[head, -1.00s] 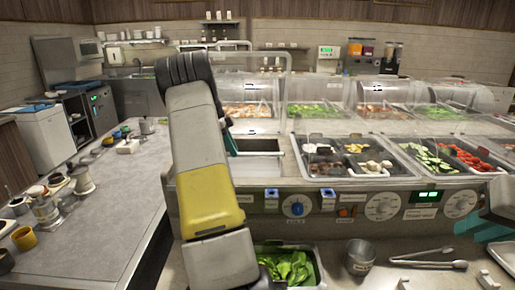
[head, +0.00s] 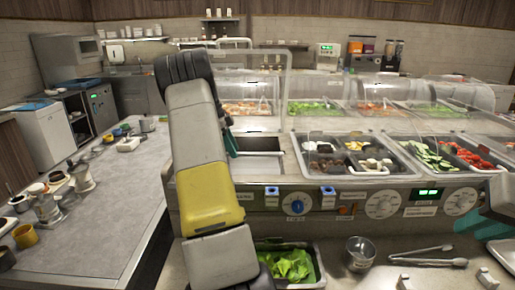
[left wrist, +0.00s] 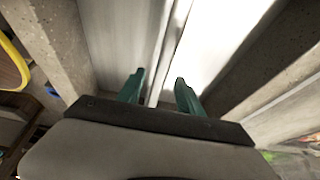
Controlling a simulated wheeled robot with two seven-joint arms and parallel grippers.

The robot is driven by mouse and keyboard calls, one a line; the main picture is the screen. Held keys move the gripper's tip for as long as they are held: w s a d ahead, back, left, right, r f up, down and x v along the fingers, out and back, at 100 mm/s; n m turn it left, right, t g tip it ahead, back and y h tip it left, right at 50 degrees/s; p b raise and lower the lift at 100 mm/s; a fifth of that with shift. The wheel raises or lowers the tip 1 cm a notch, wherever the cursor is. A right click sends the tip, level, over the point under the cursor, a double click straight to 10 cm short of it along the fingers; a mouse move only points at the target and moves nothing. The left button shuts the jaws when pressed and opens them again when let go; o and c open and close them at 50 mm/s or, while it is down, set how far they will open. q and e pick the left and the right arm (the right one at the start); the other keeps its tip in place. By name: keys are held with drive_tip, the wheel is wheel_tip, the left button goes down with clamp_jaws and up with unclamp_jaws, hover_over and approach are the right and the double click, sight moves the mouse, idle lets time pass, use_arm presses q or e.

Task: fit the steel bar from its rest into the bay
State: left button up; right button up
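My left gripper (head: 231,143) is at the left end of the empty dark well opening (head: 262,144) in the counter, partly hidden by my own arm. In the left wrist view its two teal fingers (left wrist: 160,88) are apart. A narrow pale steel strip (left wrist: 168,52), perhaps the steel bar, runs between them, with gaps visible on both sides. In the head view a thin light strip (head: 260,154) crosses the opening; I cannot tell whether it is the same piece. My right gripper (head: 490,228) is only partly in view at the right edge, and its finger gap is unclear.
Food pans (head: 345,158) fill the counter right of the opening, under clear guards. A greens pan (head: 318,270), a steel cup (head: 360,254) and tongs (head: 430,261) are in front, below the knob panel (head: 340,205). A grey side counter (head: 120,215) with jars stands left.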

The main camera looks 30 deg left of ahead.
use_arm(q)
drive_tip(key=shift+r, duration=0.1)
drive_tip(key=v, duration=0.7)
drive_tip(key=shift+a+r, duration=0.1)
drive_tip(key=shift+r, duration=0.15)
